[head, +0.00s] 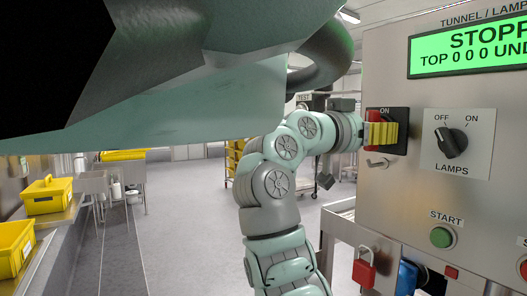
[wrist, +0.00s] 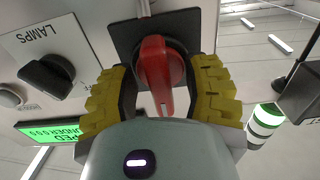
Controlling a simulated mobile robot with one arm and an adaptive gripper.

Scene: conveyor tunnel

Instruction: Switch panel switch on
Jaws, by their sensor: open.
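The panel switch is a red rotary handle (wrist: 160,72) on a black square plate (head: 403,141), on the metal control panel (head: 400,205). An "ON" label shows at the plate's top in the head view. My gripper (head: 383,134) is at the switch, its yellow fingers hiding most of the handle there. In the wrist view my gripper (wrist: 163,82) is open, one finger on each side of the handle. The handle runs downward in that upside-down view. Gaps show beside it, though contact deeper in is unclear. The green display (head: 468,50) reads "STOPP…", cut off at the edge.
Right of the switch is the black LAMPS knob (head: 452,142). Below are a metal hook (head: 377,163), the green START button (head: 441,237) and a red padlock (head: 364,272). Yellow crates (head: 48,196) stand at left. The floor (head: 175,225) between is clear.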

